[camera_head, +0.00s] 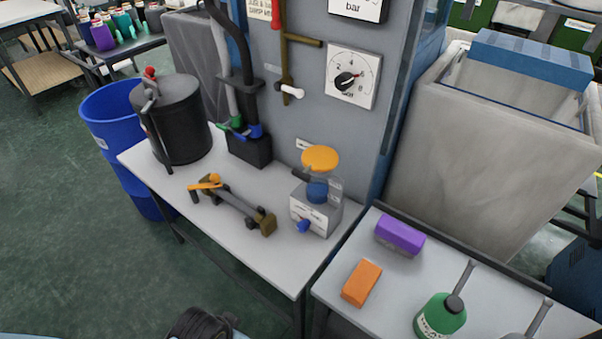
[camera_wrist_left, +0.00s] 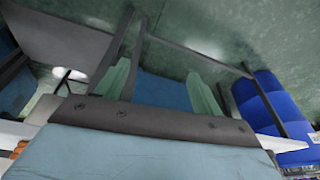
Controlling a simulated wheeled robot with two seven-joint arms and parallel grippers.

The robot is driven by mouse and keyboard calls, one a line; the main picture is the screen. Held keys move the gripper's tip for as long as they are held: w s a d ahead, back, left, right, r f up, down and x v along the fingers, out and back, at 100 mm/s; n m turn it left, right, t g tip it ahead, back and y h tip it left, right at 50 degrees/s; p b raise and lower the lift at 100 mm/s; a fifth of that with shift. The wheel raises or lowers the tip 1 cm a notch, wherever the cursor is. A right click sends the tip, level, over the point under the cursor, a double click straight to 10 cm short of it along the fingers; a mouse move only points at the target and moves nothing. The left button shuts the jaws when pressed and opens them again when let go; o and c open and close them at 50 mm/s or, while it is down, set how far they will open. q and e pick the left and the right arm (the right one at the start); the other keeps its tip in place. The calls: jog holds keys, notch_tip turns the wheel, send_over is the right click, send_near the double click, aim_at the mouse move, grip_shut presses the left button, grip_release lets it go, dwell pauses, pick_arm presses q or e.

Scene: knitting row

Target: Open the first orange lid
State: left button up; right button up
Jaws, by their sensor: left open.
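A round orange lid (camera_head: 320,158) shows above a small grey box unit (camera_head: 318,214) with a blue cylinder on top, at the right end of the white bench. I cannot tell whether the lid is closed or raised. My left gripper (camera_wrist_left: 158,72) shows in the left wrist view with two green fingers spread apart and nothing between them. It is apart from the lid, which I cannot make out in that view. My right gripper is in neither view.
On the white bench (camera_head: 262,263) stand a black pot (camera_head: 179,118) and an orange-handled clamp-like tool (camera_head: 240,207). A grey panel with a gauge (camera_head: 351,76) rises behind. A second table (camera_head: 400,284) holds a purple block (camera_head: 399,236), an orange block (camera_head: 361,283) and a green bottle (camera_head: 438,318).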

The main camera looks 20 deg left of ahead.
pick_arm(q)
notch_tip(320, 180, up, 11)
jog(key=w+t, duration=0.2)
jog(key=w, duration=0.1)
jog(key=m+t+h, duration=0.2)
jog(key=t+h, duration=0.4)
jog(key=t, duration=0.6)
send_near(299, 175)
jog(key=b+x, duration=0.1)
jog(key=x, duration=0.9)
jog(key=shift+f, duration=0.1)
jog(key=shift+w+d, duration=0.1)
jog(key=shift+w, duration=0.25)
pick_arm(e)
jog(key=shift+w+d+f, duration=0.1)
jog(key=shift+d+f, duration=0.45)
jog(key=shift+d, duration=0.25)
